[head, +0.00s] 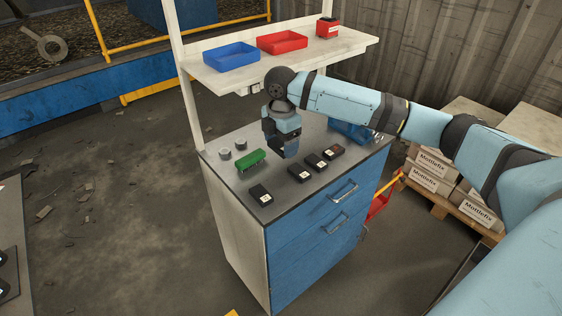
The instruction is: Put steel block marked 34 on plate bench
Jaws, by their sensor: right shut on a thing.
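My right gripper (284,147) points down above the middle of the grey bench top (224,174). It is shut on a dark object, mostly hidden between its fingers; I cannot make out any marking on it. Dark blocks with white labels lie on the bench: one near the front left (260,195), one right of it (299,173), then two more toward the right (316,162) and (332,152). The numbers on the labels are too small to read, so I cannot tell which is marked 34. My left gripper is out of view.
A green object (251,159) and two small grey cylinders (240,144) stand on the bench's left side. A blue item (350,131) is at its back right. The shelf (219,74) above holds a blue tray (231,55), red tray (282,42) and red box (327,27).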

